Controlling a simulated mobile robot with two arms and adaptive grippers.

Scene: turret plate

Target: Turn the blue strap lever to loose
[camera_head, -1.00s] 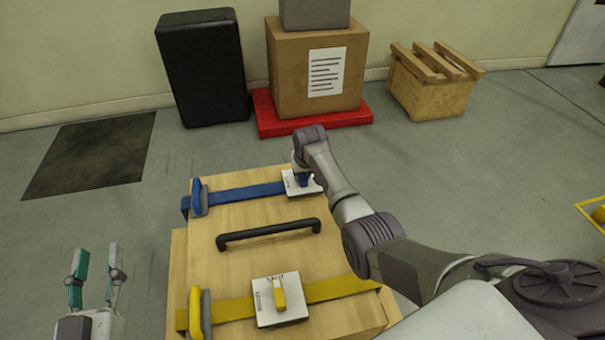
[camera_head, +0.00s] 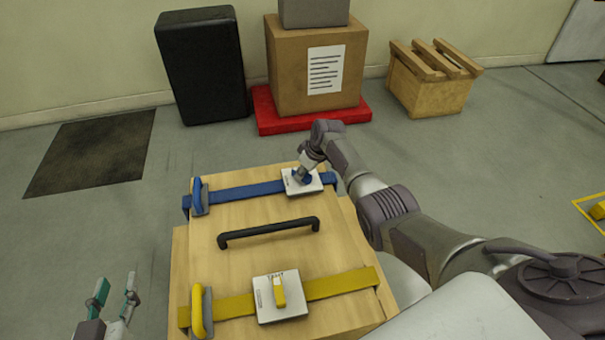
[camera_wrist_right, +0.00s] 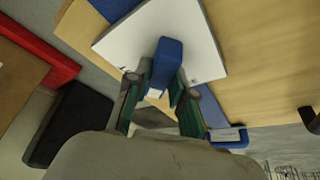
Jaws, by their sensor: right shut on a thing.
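The blue strap lever (camera_wrist_right: 166,62) sits on a white plate (camera_head: 292,187) on the blue strap (camera_head: 245,191), at the far side of the wooden crate (camera_head: 270,210). My right gripper (camera_wrist_right: 160,88) is shut on the blue lever, its green fingers on either side of it in the right wrist view. In the head view my right gripper (camera_head: 303,175) largely hides the lever. The label wording on the blue plate is too small to read. My left gripper (camera_head: 117,290) is open and empty, left of the crate near the picture's bottom edge.
A black handle (camera_head: 268,232) stands on the crate's middle. A yellow strap (camera_head: 340,284) with a yellow lever (camera_head: 279,292) crosses the near side. A black case (camera_head: 203,65), a carton (camera_head: 306,70) on a red base and a small wooden crate (camera_head: 425,90) stand behind.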

